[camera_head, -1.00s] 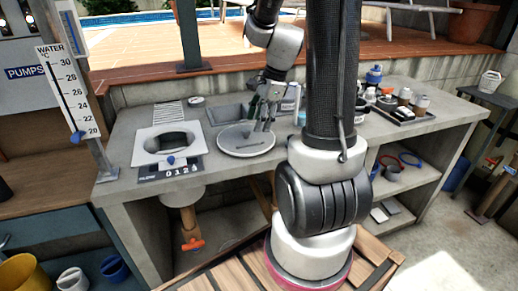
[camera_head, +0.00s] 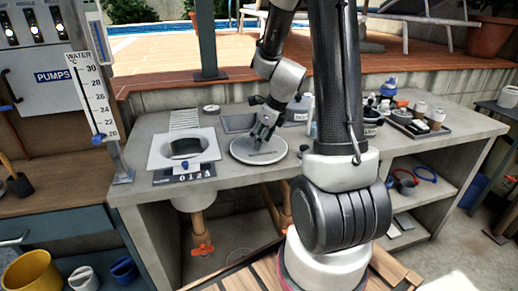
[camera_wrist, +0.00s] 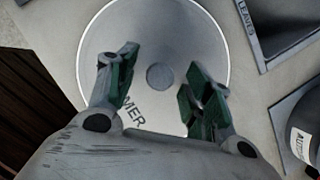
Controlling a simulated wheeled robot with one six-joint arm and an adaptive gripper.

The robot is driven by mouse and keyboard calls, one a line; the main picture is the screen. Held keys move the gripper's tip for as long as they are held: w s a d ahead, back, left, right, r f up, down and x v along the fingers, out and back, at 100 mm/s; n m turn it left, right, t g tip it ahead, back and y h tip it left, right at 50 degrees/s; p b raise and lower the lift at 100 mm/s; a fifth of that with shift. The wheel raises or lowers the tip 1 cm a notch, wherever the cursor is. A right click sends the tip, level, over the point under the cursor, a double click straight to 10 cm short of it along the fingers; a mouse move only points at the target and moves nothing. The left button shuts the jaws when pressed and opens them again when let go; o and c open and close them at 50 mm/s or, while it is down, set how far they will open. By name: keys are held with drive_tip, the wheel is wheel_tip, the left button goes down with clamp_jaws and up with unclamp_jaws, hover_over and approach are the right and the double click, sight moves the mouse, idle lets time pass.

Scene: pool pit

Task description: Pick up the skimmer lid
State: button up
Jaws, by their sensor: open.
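The skimmer lid (camera_head: 250,151) is a round, flat, pale grey disc lying on the concrete counter, right of the square skimmer opening. In the wrist view the lid (camera_wrist: 152,45) fills the middle, with a small round grey spot at its centre and dark letters reading "MER" on it. My gripper (camera_head: 262,142) is over the lid, pointing down. In the wrist view my gripper (camera_wrist: 158,85) is open, its green-padded fingers on either side of the central spot. Nothing is between them. I cannot tell whether the fingertips touch the lid.
The square skimmer frame (camera_head: 160,158) with its dark opening is left of the lid. A grey tray marked "LEAVES" (camera_wrist: 262,45) lies close by. Bottles stand in a black tray (camera_head: 416,130) at the right. A thermometer board (camera_head: 93,95) rises at the left.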

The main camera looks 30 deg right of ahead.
drive_tip(key=shift+f, duration=0.1)
drive_tip(key=shift+c, duration=0.4)
clamp_jaws()
wheel_tip(320, 180, up, 10)
idle(0.4)
